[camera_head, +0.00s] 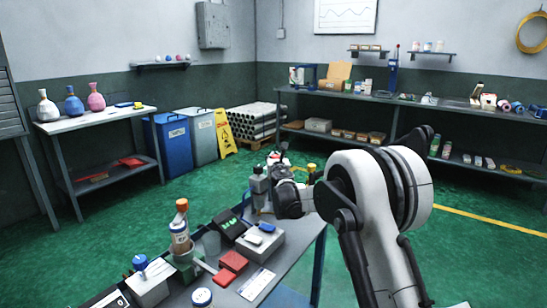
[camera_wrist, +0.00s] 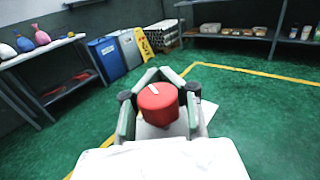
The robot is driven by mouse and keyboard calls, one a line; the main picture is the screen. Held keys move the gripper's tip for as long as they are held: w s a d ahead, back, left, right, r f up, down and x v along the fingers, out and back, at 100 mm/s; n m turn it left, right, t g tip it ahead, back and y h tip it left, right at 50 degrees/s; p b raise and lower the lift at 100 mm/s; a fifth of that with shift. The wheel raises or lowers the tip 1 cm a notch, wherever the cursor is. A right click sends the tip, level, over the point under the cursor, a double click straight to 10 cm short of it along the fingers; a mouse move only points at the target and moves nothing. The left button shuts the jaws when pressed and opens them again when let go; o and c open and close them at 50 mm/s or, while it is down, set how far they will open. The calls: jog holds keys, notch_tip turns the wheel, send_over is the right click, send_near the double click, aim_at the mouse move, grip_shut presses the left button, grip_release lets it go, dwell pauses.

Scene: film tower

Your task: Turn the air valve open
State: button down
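A round red knob (camera_wrist: 158,104) with a white mark on its top shows in the middle of the wrist view; I take it to be the air valve. The grey-green fingers of my gripper (camera_wrist: 159,74) run along both sides of it and come close together behind it. Dark joints show left and right of the knob, with small gaps. Whether the fingers touch the knob is hidden. In the head view, small red and white parts (camera_head: 279,158) show beside my dark wrist, above the workbench's far end.
The workbench (camera_head: 290,268) holds an orange-capped bottle (camera_head: 181,228), a grey bottle (camera_head: 259,188), red blocks (camera_head: 231,263) and a white box (camera_head: 148,283). A yellow-topped item (camera_head: 311,170) stands behind my arm. Green floor beyond is open. Blue bin (camera_head: 170,145) and yellow sign (camera_head: 224,134) stand behind.

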jog(key=shift+d+f+m+h, duration=0.15)
jog(key=shift+d+m+h, duration=0.1)
jog(key=shift+m+h, duration=0.6)
jog(key=shift+h, duration=0.25)
jog(key=c, duration=1.6)
grip_release()
jog(key=shift+s, duration=0.1)
jog(key=shift+r, duration=0.2)
notch_tip(320, 180, up, 10)
jog(key=shift+f, duration=0.1)
